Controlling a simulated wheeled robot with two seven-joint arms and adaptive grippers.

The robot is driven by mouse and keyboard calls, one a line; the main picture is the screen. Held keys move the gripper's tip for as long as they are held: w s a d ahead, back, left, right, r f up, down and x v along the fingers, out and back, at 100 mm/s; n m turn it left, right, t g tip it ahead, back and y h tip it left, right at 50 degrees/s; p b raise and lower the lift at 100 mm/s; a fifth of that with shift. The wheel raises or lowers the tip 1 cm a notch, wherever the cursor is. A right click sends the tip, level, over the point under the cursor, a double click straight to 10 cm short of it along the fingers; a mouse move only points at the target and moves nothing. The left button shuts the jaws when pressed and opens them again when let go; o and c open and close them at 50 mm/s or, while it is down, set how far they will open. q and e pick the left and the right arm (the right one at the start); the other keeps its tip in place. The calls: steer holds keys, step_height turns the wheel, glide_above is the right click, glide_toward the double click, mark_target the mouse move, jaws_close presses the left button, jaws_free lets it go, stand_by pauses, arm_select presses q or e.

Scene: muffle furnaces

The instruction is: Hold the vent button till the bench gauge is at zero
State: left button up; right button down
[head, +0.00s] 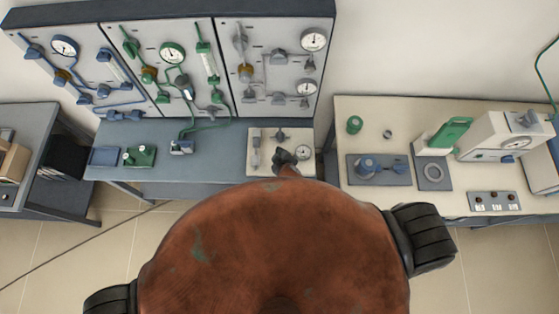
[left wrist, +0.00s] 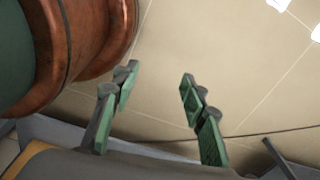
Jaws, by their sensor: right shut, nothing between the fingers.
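The bench gauge (head: 302,152) is a small round white dial on a pale panel (head: 256,170) at the right end of the blue-grey bench. Its needle is too small to read. My right gripper (head: 284,157) is shut and empty, over the middle of that panel just left of the gauge. The vent button cannot be made out; the gripper covers that part of the panel, and I cannot tell whether it touches or presses anything. My left gripper (left wrist: 155,82) shows in the left wrist view, open and empty above the floor, with its green-padded fingers apart.
An upright board (head: 170,65) with several gauges, valves and pipes stands behind the bench. A cream table (head: 400,120) on the right carries a green cup (head: 354,124), a blue fixture (head: 378,168) and a white device with a dial (head: 497,138). Floor shows between the furniture.

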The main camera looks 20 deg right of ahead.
steer(key=f+b, duration=0.2)
steer(key=shift+s+f+b, duration=0.35)
step_height(320, 180, down, 5)
steer(key=b, duration=0.4)
steer(key=shift+b, duration=0.3)
steer(key=shift+w+f, duration=0.1)
steer(key=shift+f, duration=0.25)
arm_select(q)
steer(key=w+f, duration=0.4)
steer(key=f, duration=0.3)
steer(key=shift+f+t, duration=0.3)
steer(key=shift+f, duration=0.05)
steer(key=shift+s, duration=0.3)
steer(key=shift+f, duration=0.1)
steer(key=shift+f+b, duration=0.15)
steer(key=shift+b, duration=0.2)
arm_select(e)
steer(key=shift+f, duration=0.35)
arm_select(q)
steer(key=shift+f+b, duration=0.3)
arm_select(e)
steer(key=shift+f, duration=0.55)
stand_by(0.3)
